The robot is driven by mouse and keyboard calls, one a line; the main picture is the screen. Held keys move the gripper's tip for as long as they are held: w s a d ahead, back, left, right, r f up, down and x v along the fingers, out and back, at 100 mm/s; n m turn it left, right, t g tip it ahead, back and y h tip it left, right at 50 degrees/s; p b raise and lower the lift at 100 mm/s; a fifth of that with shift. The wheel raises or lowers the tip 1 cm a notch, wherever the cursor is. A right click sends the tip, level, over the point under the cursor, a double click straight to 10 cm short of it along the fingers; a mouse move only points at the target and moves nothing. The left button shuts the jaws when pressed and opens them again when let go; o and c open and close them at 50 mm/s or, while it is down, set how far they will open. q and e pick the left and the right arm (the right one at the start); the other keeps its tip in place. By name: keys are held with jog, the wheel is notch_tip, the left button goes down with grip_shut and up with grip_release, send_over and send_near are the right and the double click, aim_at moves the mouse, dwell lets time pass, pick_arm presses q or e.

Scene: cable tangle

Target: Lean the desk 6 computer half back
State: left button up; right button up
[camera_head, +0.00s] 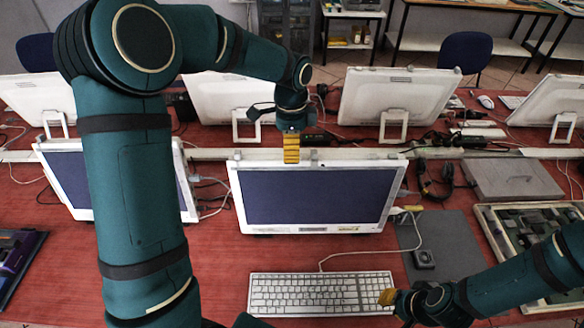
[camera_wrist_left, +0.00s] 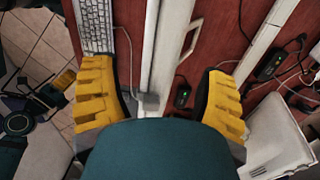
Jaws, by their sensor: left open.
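A white-framed computer (camera_head: 310,195) with a dark screen stands upright in the middle of the red table; no desk number is readable. My left gripper (camera_head: 291,158) hangs down from above at its top edge, a little left of the middle. In the left wrist view, the yellow fingers of my left gripper (camera_wrist_left: 160,98) are wide apart, with the computer's white top edge (camera_wrist_left: 152,60) between them. Neither finger clearly touches it. My right gripper (camera_head: 388,297) is low over the right end of the keyboard (camera_head: 315,293); its finger opening is hidden.
Another computer (camera_head: 75,175) stands close on the left, partly behind my left arm. Several white computers, such as one at the back (camera_head: 390,95), stand behind. A mouse (camera_head: 423,258) lies on a grey mat at the right, near a wooden tray (camera_head: 497,238) of parts.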

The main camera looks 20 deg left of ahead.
aim_at(291, 168)
pick_arm(q)
jog(key=f, duration=0.7)
jog(key=shift+s+d+f, duration=0.1)
jog(key=shift+s+f, duration=0.1)
grip_shut()
